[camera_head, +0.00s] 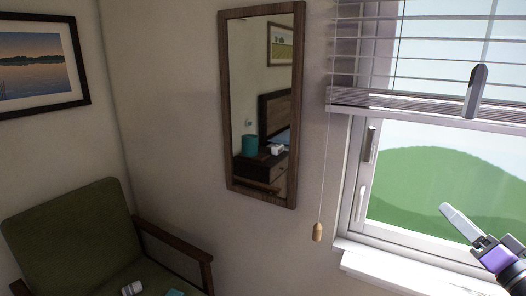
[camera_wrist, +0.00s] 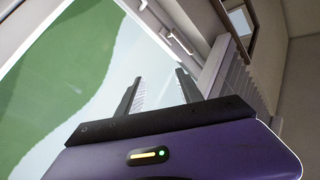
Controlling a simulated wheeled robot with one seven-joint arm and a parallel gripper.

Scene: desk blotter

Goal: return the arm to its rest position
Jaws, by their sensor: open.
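My gripper (camera_head: 460,222) shows at the lower right of the head view, with its purple body at the picture's edge. It is raised in front of the window, and its pale fingers point up and to the left. In the wrist view my gripper (camera_wrist: 160,84) has its two dark fingers spread apart with nothing between them. Most of my arm is outside the head view.
The window (camera_head: 430,180) with half-raised blinds (camera_head: 420,50) lies behind my gripper; its sill (camera_head: 410,272) is below. A wooden-framed mirror (camera_head: 224,110) hangs on the wall. A green armchair (camera_head: 70,235) stands at left.

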